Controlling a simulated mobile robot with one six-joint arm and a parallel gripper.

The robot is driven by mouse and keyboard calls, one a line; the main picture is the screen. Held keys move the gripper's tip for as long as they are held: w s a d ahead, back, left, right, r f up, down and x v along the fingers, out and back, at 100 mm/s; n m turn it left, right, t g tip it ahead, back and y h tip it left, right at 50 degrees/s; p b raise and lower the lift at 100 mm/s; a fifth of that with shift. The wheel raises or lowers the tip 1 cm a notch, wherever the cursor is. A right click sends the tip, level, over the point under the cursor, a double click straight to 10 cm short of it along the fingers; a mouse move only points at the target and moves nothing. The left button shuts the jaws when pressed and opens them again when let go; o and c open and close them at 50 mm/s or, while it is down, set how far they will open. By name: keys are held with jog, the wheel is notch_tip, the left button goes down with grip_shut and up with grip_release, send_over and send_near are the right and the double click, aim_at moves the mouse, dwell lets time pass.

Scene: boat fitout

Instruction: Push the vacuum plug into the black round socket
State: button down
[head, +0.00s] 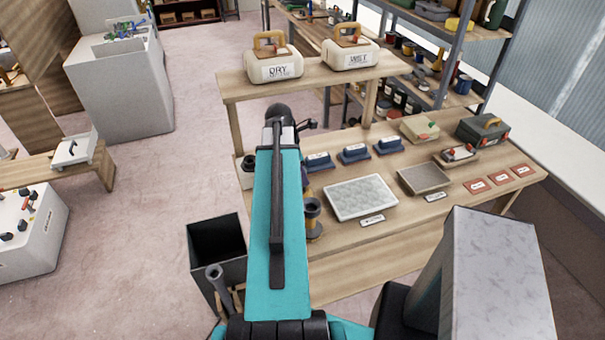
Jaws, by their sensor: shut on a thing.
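My teal arm reaches forward over the left part of the wooden bench (400,232). Its dark wrist end is near the bench's back left, below the raised shelf. My gripper is hidden behind the arm, and so is anything in it. I cannot pick out the vacuum plug. A small dark round fitting (248,161) stands at the bench's left edge, partly covered by the arm; I cannot tell whether it is the black round socket. A brass and black spool-shaped piece (313,213) stands upright just right of the arm.
Two cream cases, marked DRY (273,68) and WET (350,58), stand on the raised shelf (310,84). Several blue blocks (354,154), a pale tray (361,197) and a darker tray (424,178) occupy the bench. A black open bin (217,246) stands left of the arm.

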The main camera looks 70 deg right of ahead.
jog(key=shift+f+b, duration=0.35)
jog(key=shift+f, duration=0.6)
dwell(0.4)
jog(key=c, duration=1.5)
grip_release()
jog(key=shift+o, duration=0.2)
jog(key=shift+r, duration=0.2)
jog(key=b+v, duration=0.3)
jog(key=v, duration=1)
jog(key=shift+r, duration=0.25)
jog(key=shift+a, duration=0.1)
jog(key=shift+w, duration=0.15)
